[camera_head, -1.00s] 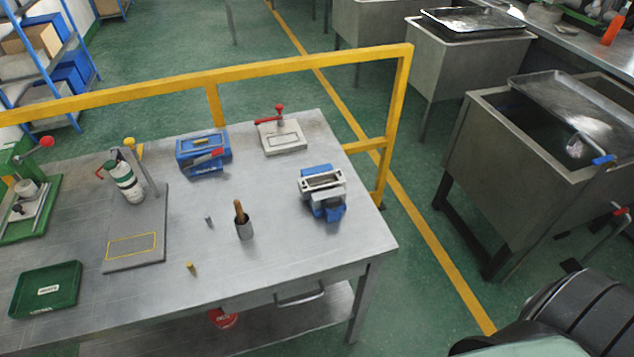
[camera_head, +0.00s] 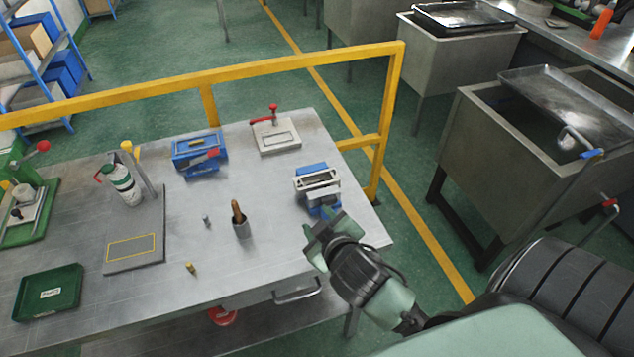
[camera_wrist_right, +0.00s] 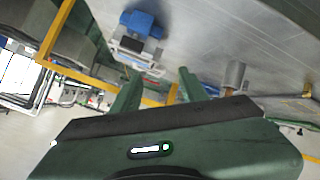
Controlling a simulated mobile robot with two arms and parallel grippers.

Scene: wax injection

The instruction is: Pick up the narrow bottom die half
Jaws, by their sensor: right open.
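I cannot tell for sure which piece is the narrow bottom die half. A blue and light-grey block-like unit (camera_head: 318,181) with a slot in its top stands at the right of the bench. A blue unit (camera_head: 199,152) with a red part and a yellow strip stands further left. A pale plate (camera_head: 276,137) with a red-handled clamp sits at the back. My right gripper (camera_head: 322,236) is open and empty, in front of the blue and grey unit. In the right wrist view this unit (camera_wrist_right: 138,38) shows beyond the open fingers. My left gripper is out of view.
The steel bench (camera_head: 270,253) also holds a cup with a brown handle (camera_head: 241,226), small pegs, a green tray (camera_head: 48,292) and a grey board with a bottle. A yellow rail (camera_head: 300,68) runs behind it. The bench's front middle is mostly clear.

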